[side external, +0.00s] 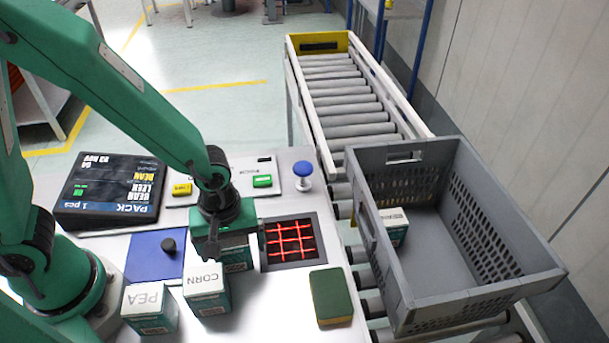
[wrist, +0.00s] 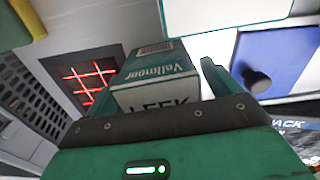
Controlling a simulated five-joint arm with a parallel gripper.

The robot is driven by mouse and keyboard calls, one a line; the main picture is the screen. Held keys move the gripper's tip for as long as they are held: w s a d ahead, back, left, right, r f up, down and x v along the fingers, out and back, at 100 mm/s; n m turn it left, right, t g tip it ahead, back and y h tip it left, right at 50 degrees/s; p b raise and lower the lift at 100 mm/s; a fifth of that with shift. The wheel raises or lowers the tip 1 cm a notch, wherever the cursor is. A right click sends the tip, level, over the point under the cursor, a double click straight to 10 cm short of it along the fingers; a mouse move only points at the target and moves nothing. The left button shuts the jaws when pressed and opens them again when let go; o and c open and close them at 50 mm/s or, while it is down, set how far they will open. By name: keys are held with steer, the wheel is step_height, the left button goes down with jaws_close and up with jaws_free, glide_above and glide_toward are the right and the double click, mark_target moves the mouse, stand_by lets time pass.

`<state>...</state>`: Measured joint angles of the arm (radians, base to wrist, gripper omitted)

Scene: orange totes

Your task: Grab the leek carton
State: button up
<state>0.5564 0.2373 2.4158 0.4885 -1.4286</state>
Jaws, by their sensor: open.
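The leek carton (wrist: 157,80) is a white and green box, with "LEEK" and "Vallmoor" readable in the wrist view. In the side external view the carton (side external: 237,256) stands on the bench, left of the red-lit grid, partly hidden by my gripper. My gripper (side external: 220,250) points down at the carton. Its jaws are open, and in the wrist view one finger (wrist: 214,78) shows just right of the carton. I cannot tell whether either finger touches the carton.
A corn carton (side external: 207,291) and a pea carton (side external: 150,309) stand close in front. The red-lit grid (side external: 290,241) and a green-yellow sponge (side external: 331,297) lie right. A grey crate (side external: 500,290) on rollers holds one carton (side external: 395,225). A black-knobbed blue panel (side external: 140,265) is left.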

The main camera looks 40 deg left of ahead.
steer(key=shift+f, duration=0.75)
steer(key=c, duration=1.3)
steer(key=shift+o, duration=0.3)
steer(key=shift+r, duration=0.15)
steer(key=shift+r, duration=4.9)
